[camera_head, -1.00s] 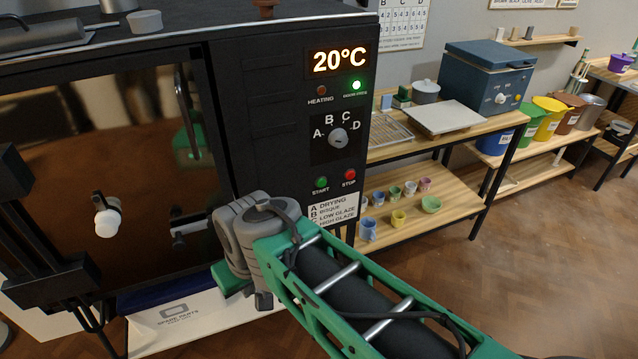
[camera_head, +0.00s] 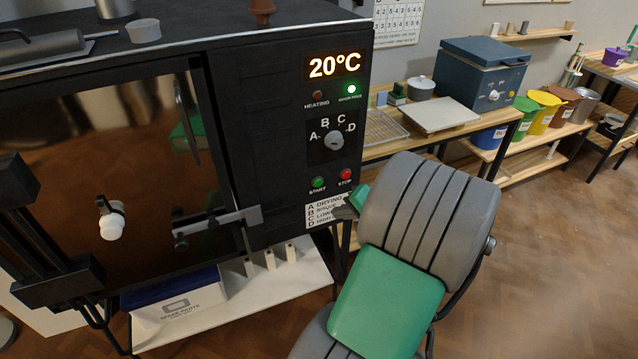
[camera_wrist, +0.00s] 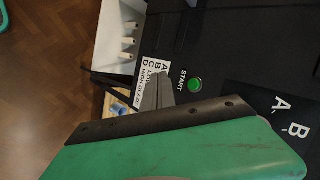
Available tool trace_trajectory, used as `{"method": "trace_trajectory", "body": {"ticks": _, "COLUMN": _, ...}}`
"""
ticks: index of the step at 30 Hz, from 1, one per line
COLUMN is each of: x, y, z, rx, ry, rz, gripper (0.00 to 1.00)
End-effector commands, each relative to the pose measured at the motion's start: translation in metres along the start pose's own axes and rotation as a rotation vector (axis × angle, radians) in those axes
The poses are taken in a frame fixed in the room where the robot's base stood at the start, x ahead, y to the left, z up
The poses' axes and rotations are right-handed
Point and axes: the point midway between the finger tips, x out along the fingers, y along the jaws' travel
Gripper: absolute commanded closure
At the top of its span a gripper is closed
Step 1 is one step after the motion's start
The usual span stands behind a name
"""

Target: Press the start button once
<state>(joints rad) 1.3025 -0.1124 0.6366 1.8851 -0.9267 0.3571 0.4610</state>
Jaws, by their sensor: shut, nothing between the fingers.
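The green start button (camera_head: 318,183) is on the black kiln's control panel, above the printed label (camera_head: 322,213) and left of the red stop button (camera_head: 345,175). In the wrist view, the start button (camera_wrist: 195,84) shows next to the word START. My gripper (camera_head: 345,212) is in front of the label's right part, just below and right of the start button, and its grey fingertips are shut and empty. In the wrist view, my gripper (camera_wrist: 160,90) shows beside the button in the picture, apart from it. The exact gap to the panel is hard to tell.
The selector dial (camera_head: 334,140) sits above the buttons, under the 20°C display (camera_head: 335,66). The heating lamp (camera_head: 317,95) is dark and the lamp beside it (camera_head: 351,89) glows green. A door latch bar (camera_head: 222,219) juts out at left. A wooden shelf table (camera_head: 400,150) stands at right.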

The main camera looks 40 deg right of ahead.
Motion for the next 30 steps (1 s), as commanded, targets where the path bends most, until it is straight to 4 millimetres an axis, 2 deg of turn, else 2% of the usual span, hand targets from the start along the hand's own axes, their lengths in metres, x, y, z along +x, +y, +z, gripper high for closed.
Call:
{"method": "trace_trajectory", "body": {"ticks": 5, "x": 0.004, "y": -0.002, "z": -0.002, "rx": -0.001, "ry": -0.002, "rz": 0.001, "gripper": 1.00}}
{"method": "trace_trajectory", "body": {"ticks": 21, "x": 0.054, "y": -0.039, "z": -0.038, "rx": -0.003, "ry": -0.003, "rz": 0.002, "gripper": 1.00}}
{"method": "trace_trajectory", "body": {"ticks": 30, "x": 0.062, "y": -0.045, "z": -0.044, "rx": -0.002, "ry": -0.001, "rz": 0.002, "gripper": 1.00}}
